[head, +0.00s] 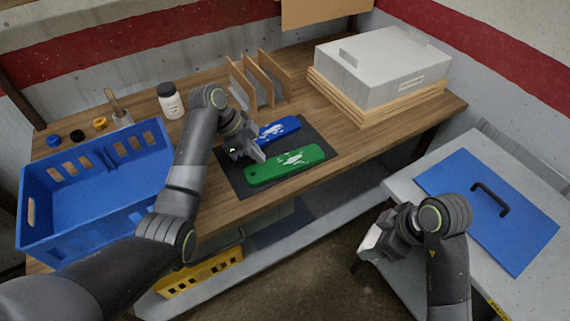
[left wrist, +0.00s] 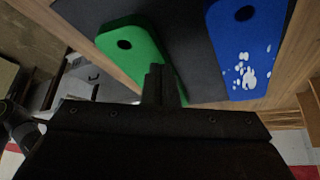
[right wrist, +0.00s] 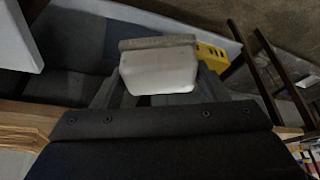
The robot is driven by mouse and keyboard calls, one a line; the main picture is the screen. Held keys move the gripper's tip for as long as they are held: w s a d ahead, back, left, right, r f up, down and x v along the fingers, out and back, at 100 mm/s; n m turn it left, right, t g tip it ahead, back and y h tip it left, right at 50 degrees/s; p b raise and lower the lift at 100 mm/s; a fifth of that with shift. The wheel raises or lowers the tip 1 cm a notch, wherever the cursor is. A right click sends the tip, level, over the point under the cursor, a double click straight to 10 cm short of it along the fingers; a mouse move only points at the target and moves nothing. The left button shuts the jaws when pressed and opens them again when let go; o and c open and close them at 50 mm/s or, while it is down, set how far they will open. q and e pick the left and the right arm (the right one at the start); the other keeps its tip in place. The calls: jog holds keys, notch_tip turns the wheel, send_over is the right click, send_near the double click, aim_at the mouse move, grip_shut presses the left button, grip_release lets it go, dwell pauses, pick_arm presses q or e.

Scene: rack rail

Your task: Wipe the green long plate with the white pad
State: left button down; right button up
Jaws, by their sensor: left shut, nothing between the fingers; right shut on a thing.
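The green long plate (head: 284,166) lies on a dark mat (head: 236,184) on the wooden table, with a white smear on its top. My left gripper (head: 258,155) is shut and empty at the plate's left end. In the left wrist view its closed fingertips (left wrist: 158,88) overlap the green plate (left wrist: 134,44); I cannot tell whether they touch it. My right gripper (head: 378,240) is shut on the white pad (head: 370,238), away from the plate, in front of the table. The pad (right wrist: 160,70) shows between the fingers in the right wrist view.
A blue plate (head: 278,129) with white marks lies behind the green one. A blue crate (head: 92,190) stands at left, wooden dividers (head: 262,80) and a white box (head: 368,68) behind. A blue panel with a handle (head: 480,205) lies on the right-hand table.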

pick_arm(q)
jog(key=shift+f, duration=0.25)
pick_arm(e)
jog(key=shift+f, duration=0.1)
pick_arm(q)
notch_tip(320, 180, up, 6)
jog(key=p, duration=0.6)
jog(key=shift+r, duration=0.1)
pick_arm(e)
notch_tip(320, 180, up, 6)
jog(key=shift+r, duration=0.25)
